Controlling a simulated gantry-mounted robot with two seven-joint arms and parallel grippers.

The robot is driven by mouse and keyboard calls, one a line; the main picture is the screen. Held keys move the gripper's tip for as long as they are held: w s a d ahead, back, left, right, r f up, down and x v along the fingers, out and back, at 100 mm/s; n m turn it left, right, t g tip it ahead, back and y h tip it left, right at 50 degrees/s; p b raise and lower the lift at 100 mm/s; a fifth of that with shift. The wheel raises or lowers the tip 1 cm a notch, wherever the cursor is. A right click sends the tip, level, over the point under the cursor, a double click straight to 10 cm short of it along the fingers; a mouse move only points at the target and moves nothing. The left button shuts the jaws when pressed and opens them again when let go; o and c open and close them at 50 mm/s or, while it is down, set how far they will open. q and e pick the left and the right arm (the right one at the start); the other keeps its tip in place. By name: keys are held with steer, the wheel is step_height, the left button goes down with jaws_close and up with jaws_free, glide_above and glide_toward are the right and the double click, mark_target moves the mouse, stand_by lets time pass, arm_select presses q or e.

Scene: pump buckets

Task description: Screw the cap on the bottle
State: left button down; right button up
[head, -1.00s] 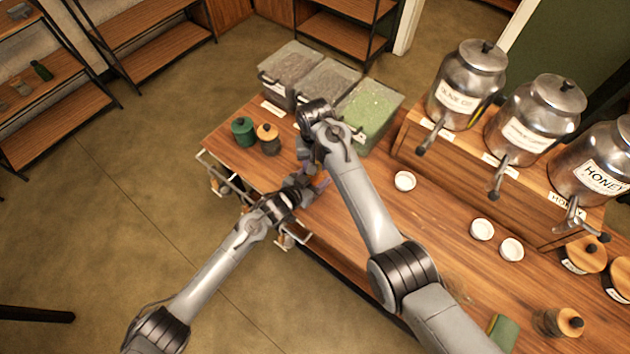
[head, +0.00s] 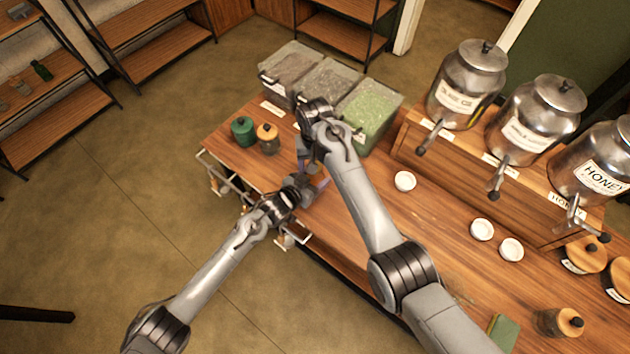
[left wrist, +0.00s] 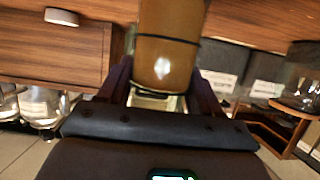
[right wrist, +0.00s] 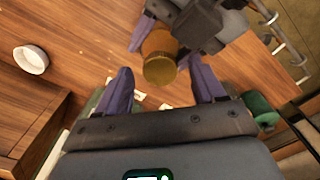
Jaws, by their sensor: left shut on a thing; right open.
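An amber bottle (left wrist: 168,45) with a thin dark band stands between the fingers of my left gripper (head: 312,188), which is shut on it near the table's front left edge. In the right wrist view the bottle (right wrist: 158,45) shows a round golden end (right wrist: 160,70) facing my right gripper. My right gripper (right wrist: 160,78) is open, its purple fingers spread on either side of that end with gaps; it looks apart from it. I cannot tell whether the golden end is a cap. In the head view the arms hide most of the bottle.
White round dishes or lids (head: 405,181) (head: 482,229) lie on the wooden table. A green jar (head: 243,131) and a wood-lidded jar (head: 268,138) stand at the left end, near bins (head: 369,108). Metal dispensers (head: 531,118) stand on a raised shelf at right.

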arm_select(q)
steer(key=shift+s+a+f, duration=0.15)
steer(key=shift+f, duration=0.3)
arm_select(e)
step_height(320, 180, up, 12)
steer(key=shift+f, duration=0.1)
arm_select(q)
steer(key=c, duration=0.6)
jaws_free()
steer(key=o, duration=0.5)
steer(key=shift+r, duration=0.1)
steer(key=shift+c, duration=0.2)
steer(key=shift+r, duration=0.15)
steer(key=v, duration=1)
steer(key=shift+s+a+r+p, duration=0.1)
steer(key=shift+s+r+p, duration=0.15)
steer(key=shift+p, duration=0.15)
arm_select(e)
steer(key=shift+r, duration=0.4)
